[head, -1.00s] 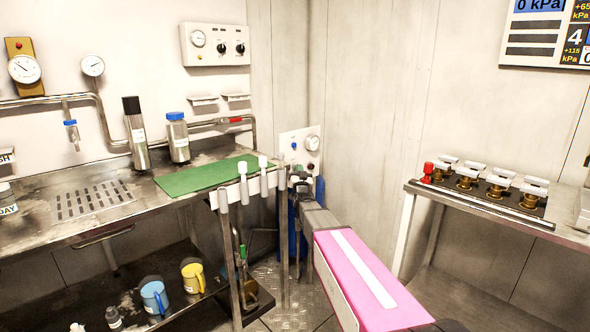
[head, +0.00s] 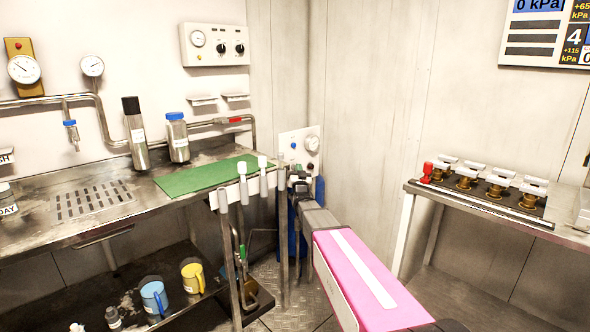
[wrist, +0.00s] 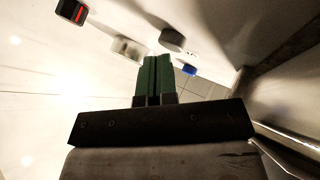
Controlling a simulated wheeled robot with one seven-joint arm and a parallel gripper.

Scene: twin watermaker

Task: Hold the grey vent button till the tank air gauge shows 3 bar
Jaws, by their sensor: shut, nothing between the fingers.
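A white panel (head: 299,132) stands in the back corner with a round gauge (head: 312,143) on it. The gauge is too small and pale to read. My gripper (head: 299,180) is low in front of this panel, partly hidden by my own arm. In the wrist view its green fingers (wrist: 153,60) are shut together and empty. A pale grey round button (wrist: 128,48) stands on the bright panel just left of the fingertips. A dark knob (wrist: 172,40) is just beyond them. I cannot tell whether the fingertips touch either one.
A red and black switch (wrist: 72,10) and a blue part (wrist: 189,70) are near the gripper. The steel bench (head: 110,225) with a green mat (head: 205,177) is on the left. Another bench with brass valves (head: 497,187) is on the right.

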